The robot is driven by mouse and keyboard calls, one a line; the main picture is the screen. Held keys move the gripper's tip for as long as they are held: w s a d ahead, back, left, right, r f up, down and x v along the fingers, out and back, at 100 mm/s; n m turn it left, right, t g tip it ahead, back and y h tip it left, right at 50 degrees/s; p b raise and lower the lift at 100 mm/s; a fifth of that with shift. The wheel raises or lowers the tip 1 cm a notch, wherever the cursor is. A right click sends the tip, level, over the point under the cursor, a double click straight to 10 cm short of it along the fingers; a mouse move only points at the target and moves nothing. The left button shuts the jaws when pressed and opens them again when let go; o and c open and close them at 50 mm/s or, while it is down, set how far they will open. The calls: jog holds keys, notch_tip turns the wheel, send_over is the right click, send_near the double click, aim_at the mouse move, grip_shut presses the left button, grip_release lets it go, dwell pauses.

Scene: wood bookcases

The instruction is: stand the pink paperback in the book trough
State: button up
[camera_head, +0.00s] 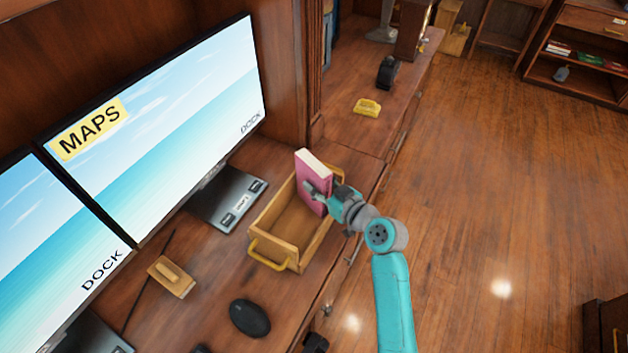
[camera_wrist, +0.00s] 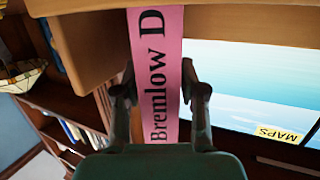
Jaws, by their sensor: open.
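The pink paperback (camera_head: 311,187) stands upright at the far end of the wooden book trough (camera_head: 268,215) on the desk. Its white page edge faces up in the head view. In the wrist view its pink spine (camera_wrist: 160,75) reads "Bremlow D". My gripper (camera_head: 318,193) is at the book, coming from the right over the trough's side. In the wrist view my gripper (camera_wrist: 160,92) is open, with one finger on each side of the spine. A small gap shows beside the fingers. The book's lower end is hidden by the trough wall and my gripper.
Two monitors (camera_head: 165,100) stand to the left of the trough. A black mouse (camera_head: 250,318) and a wooden block (camera_head: 171,277) lie on the desk nearer. A yellow object (camera_head: 367,107) and a black device (camera_head: 387,72) are farther along.

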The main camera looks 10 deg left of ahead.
jog(key=v, duration=1)
jog(key=s+d+f+m+t+h, duration=0.1)
jog(key=s+d+f+m+h, duration=0.4)
jog(key=s, duration=0.5)
jog(key=s+d+f+m+t+h, duration=0.2)
jog(key=s+d+f+m+h, duration=0.1)
jog(key=s+d+f, duration=0.5)
jog(key=s+d+r+h, duration=0.1)
jog(key=s+r, duration=0.2)
jog(key=s, duration=0.5)
jog(key=s+d+r+m+h, duration=0.1)
jog(key=s+r, duration=0.3)
jog(key=s, duration=0.4)
jog(key=s+d+r+t+h, duration=0.1)
jog(key=s+r, duration=0.3)
jog(key=s, duration=0.4)
jog(key=shift+d+r+m+h, duration=0.15)
jog(key=shift+d+m+h, duration=0.2)
jog(key=shift+d, duration=0.55)
